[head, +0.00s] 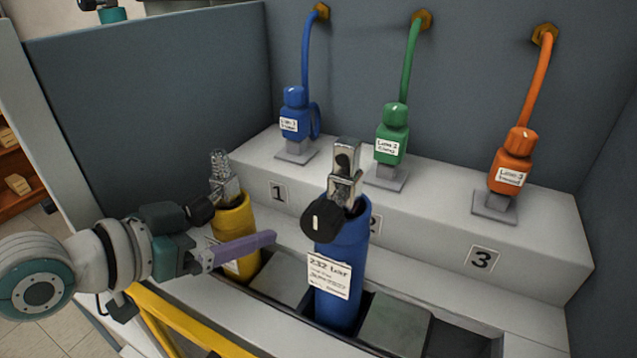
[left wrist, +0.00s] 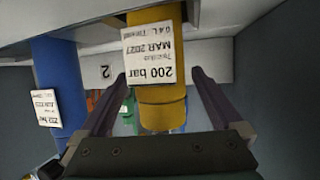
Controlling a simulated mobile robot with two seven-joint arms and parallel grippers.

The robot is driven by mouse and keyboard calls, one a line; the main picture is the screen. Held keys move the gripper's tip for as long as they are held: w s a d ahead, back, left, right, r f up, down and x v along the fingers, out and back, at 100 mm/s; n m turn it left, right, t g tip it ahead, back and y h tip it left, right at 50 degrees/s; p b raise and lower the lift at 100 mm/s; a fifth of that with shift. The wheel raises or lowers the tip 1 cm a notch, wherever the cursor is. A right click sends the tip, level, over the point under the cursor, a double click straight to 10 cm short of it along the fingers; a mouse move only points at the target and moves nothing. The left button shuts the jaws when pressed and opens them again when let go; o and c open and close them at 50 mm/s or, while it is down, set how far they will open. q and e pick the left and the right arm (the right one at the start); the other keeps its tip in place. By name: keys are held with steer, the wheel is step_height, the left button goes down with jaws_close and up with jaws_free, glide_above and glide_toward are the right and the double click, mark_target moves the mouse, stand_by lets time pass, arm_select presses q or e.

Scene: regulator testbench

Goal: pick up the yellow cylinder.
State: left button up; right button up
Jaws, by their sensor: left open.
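The yellow cylinder (head: 235,222) stands upright in the rack's front row by number 1, with a metal valve and black knob on top. In the left wrist view the cylinder (left wrist: 162,108) carries a white "200 bar" label, seen upside down. My left gripper (head: 246,238) is open, with one purple finger in front of the cylinder; the other finger is hidden in the head view. In the left wrist view the cylinder shows between the two spread fingers of the gripper (left wrist: 160,77), with gaps on both sides. My right gripper is not in view.
A blue cylinder (head: 342,255) labelled "232 bar" stands right of the yellow one. Behind, blue (head: 294,112), green (head: 392,135) and orange (head: 513,160) hose connectors sit on the grey ledge (head: 430,215). A yellow rail (head: 190,325) runs below my left arm.

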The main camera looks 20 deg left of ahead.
arm_select(q)
jaws_close()
steer(key=shift+r, duration=0.15)
stand_by(0.7)
